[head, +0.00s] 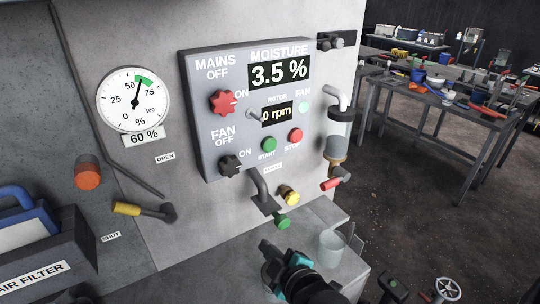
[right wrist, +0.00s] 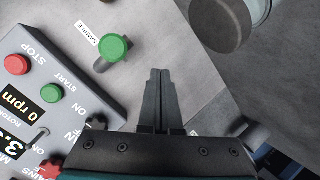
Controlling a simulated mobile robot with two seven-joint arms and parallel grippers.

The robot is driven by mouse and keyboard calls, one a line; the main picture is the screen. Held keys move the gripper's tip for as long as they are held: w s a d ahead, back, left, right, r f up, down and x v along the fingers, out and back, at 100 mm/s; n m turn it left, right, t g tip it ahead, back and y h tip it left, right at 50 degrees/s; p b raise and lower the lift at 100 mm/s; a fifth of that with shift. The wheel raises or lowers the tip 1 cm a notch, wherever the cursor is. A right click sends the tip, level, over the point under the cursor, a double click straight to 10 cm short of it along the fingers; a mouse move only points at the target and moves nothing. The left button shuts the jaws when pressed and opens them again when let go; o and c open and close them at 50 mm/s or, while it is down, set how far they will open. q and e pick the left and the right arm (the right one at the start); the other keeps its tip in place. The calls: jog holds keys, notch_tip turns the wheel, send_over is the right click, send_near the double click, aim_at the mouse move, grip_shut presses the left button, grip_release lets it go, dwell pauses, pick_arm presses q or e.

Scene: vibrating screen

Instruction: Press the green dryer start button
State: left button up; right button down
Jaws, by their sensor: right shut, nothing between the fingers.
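The green start button (head: 269,145) sits on the lower part of the grey control panel (head: 222,160), left of the red stop button (head: 295,135). The rotor display (head: 277,115) reads 0 rpm and the moisture display reads 3.5 %. My right gripper (head: 267,248) is low in front of the machine, below the panel and apart from the button. In the right wrist view its fingers (right wrist: 160,75) are together and empty. My left gripper is not clearly visible.
A clear cup (head: 331,247) stands right of my gripper. A pipe with a glass jar (head: 336,150) flanks the panel's right. A red mains knob (head: 223,102) projects from the panel.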

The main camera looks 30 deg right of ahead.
aim_at(269, 145)
pick_arm(q)
jog(key=shift+w+d+r, duration=0.1)
jog(key=shift+w, duration=0.35)
pick_arm(e)
jog(key=d+r+n+t+h, duration=0.3)
jog(key=d+r+t+h, duration=0.1)
jog(key=r, duration=0.3)
jog(key=d+r+n+t+h, duration=0.4)
jog(key=r+t, duration=0.3)
jog(key=r, duration=0.1)
jog(key=shift+h, duration=0.3)
jog(key=shift+w, duration=0.15)
pick_arm(q)
jog(key=shift+s+f+b, duration=0.1)
jog(key=shift+f+b, duration=1.65)
jog(key=shift+f, duration=0.1)
pick_arm(e)
jog(key=w, duration=0.8)
jog(key=shift+w+a, duration=0.3)
jog(key=shift+w, duration=0.1)
jog(key=shift+w+t, duration=0.1)
jog(key=shift+t, duration=0.2)
pick_arm(q)
jog(key=shift+f, duration=0.1)
pick_arm(e)
jog(key=shift+w, duration=0.3)
